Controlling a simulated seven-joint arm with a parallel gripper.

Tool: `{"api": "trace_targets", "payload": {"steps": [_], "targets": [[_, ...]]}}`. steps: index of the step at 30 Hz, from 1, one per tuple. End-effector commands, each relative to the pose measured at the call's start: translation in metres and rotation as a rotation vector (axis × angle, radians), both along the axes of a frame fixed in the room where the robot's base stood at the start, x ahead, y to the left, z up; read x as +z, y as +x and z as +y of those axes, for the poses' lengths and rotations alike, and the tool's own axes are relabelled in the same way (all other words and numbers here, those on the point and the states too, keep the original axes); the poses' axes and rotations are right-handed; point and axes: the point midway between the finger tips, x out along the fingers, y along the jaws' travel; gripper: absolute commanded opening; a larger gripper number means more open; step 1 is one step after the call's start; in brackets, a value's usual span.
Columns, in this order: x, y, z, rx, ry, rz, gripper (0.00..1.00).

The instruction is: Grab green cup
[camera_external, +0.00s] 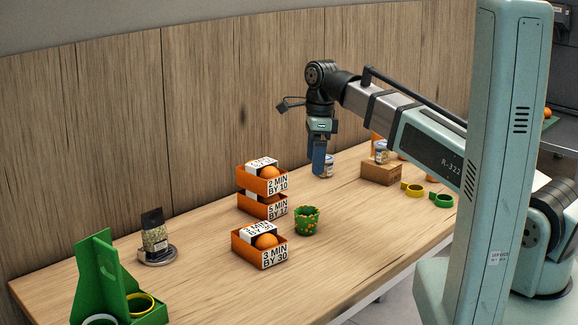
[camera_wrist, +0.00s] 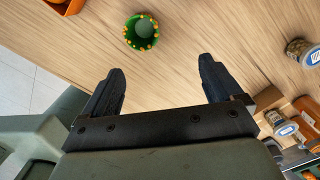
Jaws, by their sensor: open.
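The green cup (camera_external: 307,221) has orange-yellow spots and stands upright on the wooden table, just right of the orange boxes. In the wrist view the green cup (camera_wrist: 142,31) is seen from above near the top, beyond the fingertips and apart from them. My gripper (camera_external: 318,160) hangs above the table, behind the cup in the external view. In the wrist view my gripper (camera_wrist: 158,72) has its two dark fingers spread wide with nothing between them.
Orange boxes (camera_external: 262,248) holding oranges stand left of the cup. A jar (camera_external: 327,166) stands beside my gripper, and a cardboard box (camera_external: 381,172) is further right. A green stand (camera_external: 98,280) and a seed bag (camera_external: 154,233) are at the left. The table front is clear.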

Motion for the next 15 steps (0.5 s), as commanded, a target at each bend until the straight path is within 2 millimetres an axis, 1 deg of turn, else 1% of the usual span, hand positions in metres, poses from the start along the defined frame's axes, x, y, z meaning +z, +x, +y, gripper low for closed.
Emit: {"api": "trace_targets", "payload": {"steps": [1, 3, 6, 11, 15], "targets": [[0.0, -0.011, 0.005, 0.004, -0.016, -0.002, 0.93], [0.001, -0.02, 0.009, 0.002, -0.038, -0.007, 0.93], [0.001, -0.029, 0.013, 0.001, -0.056, -0.01, 0.93], [-0.004, -0.034, 0.014, -0.002, -0.067, -0.013, 0.93], [-0.02, -0.034, 0.014, -0.002, -0.067, -0.012, 0.93]]}}
